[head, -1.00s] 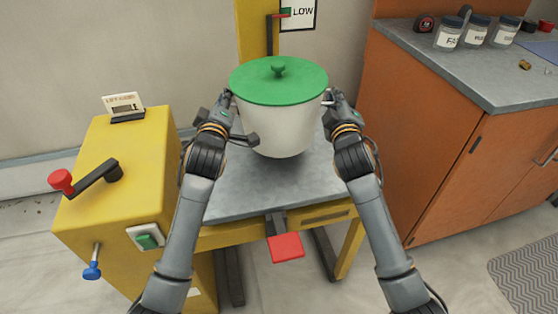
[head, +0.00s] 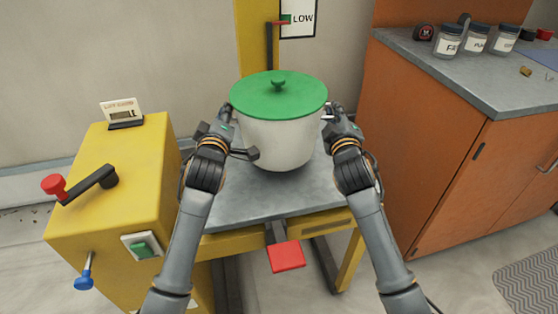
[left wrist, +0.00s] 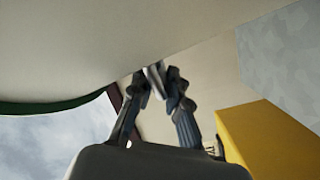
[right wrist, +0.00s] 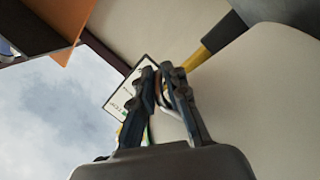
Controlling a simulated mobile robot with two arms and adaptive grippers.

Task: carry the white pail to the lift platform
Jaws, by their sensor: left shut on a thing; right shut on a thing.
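The white pail (head: 282,142) with a green lid (head: 279,94) is upright over the grey lift platform (head: 250,200) in the head view. I cannot tell whether its base touches the platform. My left gripper (head: 230,122) is shut on the pail's left side, at its handle. My right gripper (head: 330,115) is shut on the handle at its right side. The left wrist view shows the left fingers (left wrist: 155,80) closed by the pale pail wall (left wrist: 90,45). The right wrist view shows the right fingers (right wrist: 162,80) closed beside the pail wall (right wrist: 270,90).
A yellow lift housing (head: 115,190) with a red-knobbed crank (head: 80,184) stands at the left. A red pedal (head: 286,256) juts out in front. An orange cabinet (head: 450,160) with several jars (head: 476,38) on top stands at the right.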

